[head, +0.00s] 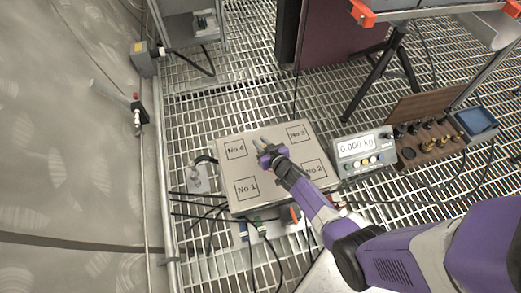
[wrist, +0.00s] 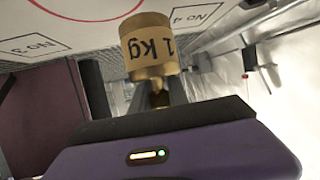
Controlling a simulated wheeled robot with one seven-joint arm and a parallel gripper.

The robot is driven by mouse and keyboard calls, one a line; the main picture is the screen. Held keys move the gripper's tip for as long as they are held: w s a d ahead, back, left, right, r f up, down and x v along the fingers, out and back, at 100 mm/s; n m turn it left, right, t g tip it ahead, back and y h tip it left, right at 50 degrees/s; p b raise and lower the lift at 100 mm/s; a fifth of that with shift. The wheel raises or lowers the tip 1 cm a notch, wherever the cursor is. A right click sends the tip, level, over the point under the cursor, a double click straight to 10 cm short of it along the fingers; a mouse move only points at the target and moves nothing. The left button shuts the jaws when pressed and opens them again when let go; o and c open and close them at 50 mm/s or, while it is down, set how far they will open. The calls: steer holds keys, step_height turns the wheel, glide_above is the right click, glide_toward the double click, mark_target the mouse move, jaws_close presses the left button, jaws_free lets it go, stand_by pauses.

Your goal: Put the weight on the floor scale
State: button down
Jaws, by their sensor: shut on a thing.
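The floor scale (head: 268,195) is a flat beige plate on the grating in the head view, with squares marked No 1 to No 4 near its corners. My gripper (head: 266,145) is over the upper middle of the plate. In the wrist view, the brass weight (wrist: 149,48), marked 1 kg, is at the gripper, which is shut on its narrow knob. The scale plate (wrist: 60,52) also shows there, with part of a red circle and the No 3 and No 4 marks. The weight cannot be made out in the head view.
The scale display (head: 358,147) reads 0.000 kg, to the right of the plate. A wooden block (head: 430,150) beside it holds several weights, near a blue tray (head: 476,121). Cables (head: 205,215) lie left of the plate. A dark red panel (head: 335,35) stands behind.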

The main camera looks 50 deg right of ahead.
steer(key=shift+w+f+b, duration=0.1)
steer(key=shift+f+b, duration=1.55)
steer(key=shift+f, duration=0.2)
steer(key=shift+f, duration=0.1)
steer(key=shift+f, duration=0.1)
steer(key=c, duration=1.3)
jaws_free()
steer(key=shift+f, duration=0.1)
steer(key=shift+s+r, duration=0.25)
steer(key=shift+s, duration=0.1)
steer(key=shift+p+v, duration=1.9)
steer(key=shift+v, duration=4)
